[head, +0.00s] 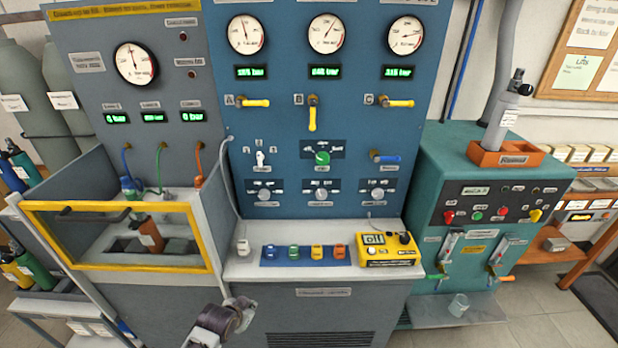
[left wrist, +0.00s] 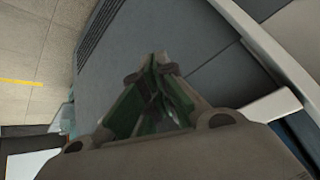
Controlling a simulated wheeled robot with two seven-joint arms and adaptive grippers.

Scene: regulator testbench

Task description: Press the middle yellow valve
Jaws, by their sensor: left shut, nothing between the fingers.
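The middle yellow valve (head: 312,115), labelled B, is on the blue panel (head: 330,55) with its handle pointing straight down. The left yellow valve (head: 256,102), labelled A, and the right yellow valve (head: 400,103), labelled C, have their handles lying level, pointing right. My left gripper (head: 234,314) is low at the bottom of the head view, in front of the bench and well below valve B. In the left wrist view its green-padded fingers (left wrist: 158,62) are together and empty, and no valve shows there. My right gripper is out of view.
A bench ledge (head: 240,268) juts out below the panel, carrying a yellow meter (head: 388,250) and several coloured fittings on a blue mat (head: 270,262). A yellow-framed enclosure (head: 120,267) stands at left. A teal cabinet (head: 430,180) stands at right. The space before valve B is clear.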

